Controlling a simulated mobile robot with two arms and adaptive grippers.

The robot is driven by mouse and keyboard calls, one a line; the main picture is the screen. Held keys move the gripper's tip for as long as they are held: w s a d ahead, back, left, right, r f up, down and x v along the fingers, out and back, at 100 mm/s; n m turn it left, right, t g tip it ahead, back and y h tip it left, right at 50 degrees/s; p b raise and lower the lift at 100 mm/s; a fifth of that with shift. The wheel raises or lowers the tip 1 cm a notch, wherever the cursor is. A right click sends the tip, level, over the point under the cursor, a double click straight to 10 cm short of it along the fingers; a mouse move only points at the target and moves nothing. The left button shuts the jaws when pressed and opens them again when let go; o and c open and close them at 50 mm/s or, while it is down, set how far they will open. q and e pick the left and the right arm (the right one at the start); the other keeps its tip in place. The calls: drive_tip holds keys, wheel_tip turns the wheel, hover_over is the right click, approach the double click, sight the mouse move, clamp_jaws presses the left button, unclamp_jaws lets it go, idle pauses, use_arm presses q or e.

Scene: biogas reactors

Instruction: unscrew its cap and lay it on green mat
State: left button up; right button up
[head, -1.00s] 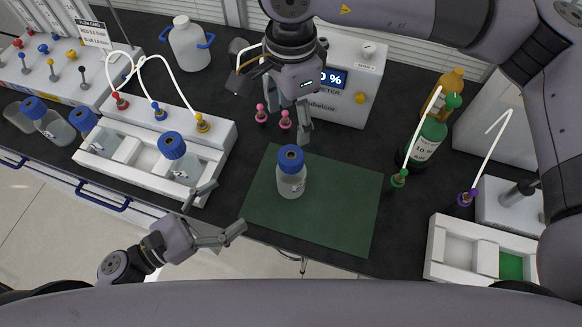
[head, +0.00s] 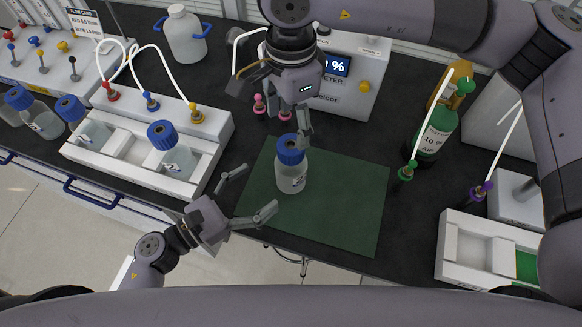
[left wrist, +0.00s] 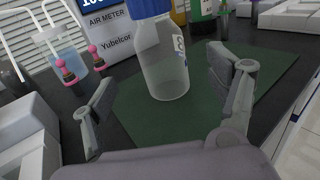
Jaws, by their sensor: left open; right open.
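A clear bottle (head: 291,179) with a blue cap (head: 290,150) stands upright on the green mat (head: 345,205), toward its left side. My left gripper (head: 250,191) is open and empty at the mat's front left edge, its fingers pointing toward the bottle. In the left wrist view the bottle (left wrist: 163,70) stands beyond and between the open fingers (left wrist: 160,90), apart from them, and its cap (left wrist: 148,8) is cut by the top edge. My right gripper (head: 290,122) is above and behind the bottle, pointing down near the cap. One finger hangs close to the cap; whether they touch is unclear.
A white rack (head: 140,177) with blue-capped bottles stands left of the mat. The air meter box (head: 350,98) and pink-topped fittings (head: 259,104) are behind. A green gas bottle (head: 434,137) and a white tray (head: 448,270) are at right. The mat's right half is clear.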

sight(292, 165)
use_arm(q)
drive_tip(key=x, duration=1)
drive_tip(key=shift+a, duration=0.1)
drive_tip(key=shift+c, duration=0.5)
